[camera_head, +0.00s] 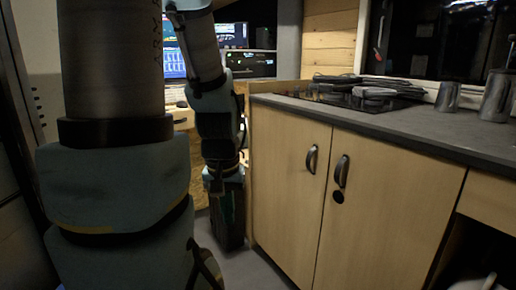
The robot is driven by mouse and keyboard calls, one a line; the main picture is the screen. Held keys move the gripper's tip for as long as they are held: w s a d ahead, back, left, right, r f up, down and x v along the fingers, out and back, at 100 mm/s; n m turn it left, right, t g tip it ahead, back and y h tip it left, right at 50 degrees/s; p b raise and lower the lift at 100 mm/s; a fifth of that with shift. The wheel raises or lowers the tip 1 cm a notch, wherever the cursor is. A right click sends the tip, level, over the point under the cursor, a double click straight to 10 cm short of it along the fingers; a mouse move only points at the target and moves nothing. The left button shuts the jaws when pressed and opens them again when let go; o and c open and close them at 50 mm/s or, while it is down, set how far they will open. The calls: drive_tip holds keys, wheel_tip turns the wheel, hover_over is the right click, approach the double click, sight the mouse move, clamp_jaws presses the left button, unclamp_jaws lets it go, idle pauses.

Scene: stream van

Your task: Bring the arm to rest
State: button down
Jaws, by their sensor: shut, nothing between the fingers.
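My arm fills the left of the head view, its large grey-blue links close to the camera. Its far part hangs down in front of the wooden cabinet's left side. At its lower end is my gripper (229,238), dark and pointing down near the floor. It is shut with nothing held. The fingertips are dark and hard to make out. The near links hide part of the room behind.
A wooden cabinet (290,180) with two black handles stands close to the right of my gripper. Its dark counter (430,133) carries black flat items (375,88) and metal cups (447,97). Lit screens (232,35) stand at the back. A strip of floor (252,268) is clear.

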wheel_tip(320, 180, up, 19)
drive_tip(key=p, duration=1.7)
drive_tip(key=shift+w, duration=0.2)
drive_tip(key=c, duration=1.5)
unclamp_jaws()
drive_tip(key=shift+f, duration=0.1)
